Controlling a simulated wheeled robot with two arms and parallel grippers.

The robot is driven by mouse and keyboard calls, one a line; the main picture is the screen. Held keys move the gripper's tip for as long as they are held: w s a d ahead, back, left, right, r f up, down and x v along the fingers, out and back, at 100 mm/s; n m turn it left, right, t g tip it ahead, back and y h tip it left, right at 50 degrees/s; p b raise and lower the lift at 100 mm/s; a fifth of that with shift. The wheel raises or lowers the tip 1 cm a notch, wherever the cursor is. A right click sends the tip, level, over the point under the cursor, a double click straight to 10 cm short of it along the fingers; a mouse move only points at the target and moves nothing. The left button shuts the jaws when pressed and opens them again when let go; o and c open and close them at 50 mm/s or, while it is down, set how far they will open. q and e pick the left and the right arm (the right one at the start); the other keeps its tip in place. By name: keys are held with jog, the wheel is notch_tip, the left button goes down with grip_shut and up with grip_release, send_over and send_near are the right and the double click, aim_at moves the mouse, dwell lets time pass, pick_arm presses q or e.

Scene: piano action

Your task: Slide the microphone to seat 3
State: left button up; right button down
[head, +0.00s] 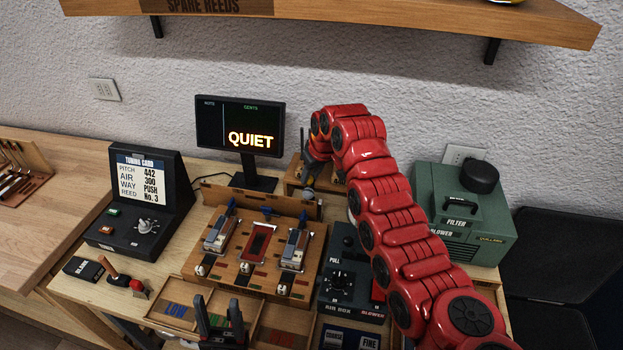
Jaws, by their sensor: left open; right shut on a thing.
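My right gripper (309,174) is at the far end of the red arm, behind the right end of the wooden reed stand (258,202). It is shut on a small grey, rounded thing (308,193), which looks like the microphone. The arm and fingers hide part of it. Seat numbers cannot be read, so I cannot tell which seat it is at. My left gripper (218,303) is at the bottom edge, fingers up and apart, empty, in front of the stand.
A monitor (240,125) reading QUIET stands behind the stand. A tuning card console (140,215) is at the left. The air box (345,285) and green blower (463,215) are at the right. A shelf (340,22) hangs above.

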jog(key=shift+d+f, duration=0.1)
jog(key=shift+d, duration=0.1)
jog(key=c, duration=1)
grip_release()
jog(key=o, duration=0.3)
jog(key=shift+d, duration=0.1)
jog(key=shift+o, duration=0.2)
jog(key=shift+s+r, duration=0.15)
jog(key=shift+r, duration=0.35)
jog(key=b+v, duration=0.4)
jog(key=v, duration=1.2)
jog(key=shift+r, duration=0.25)
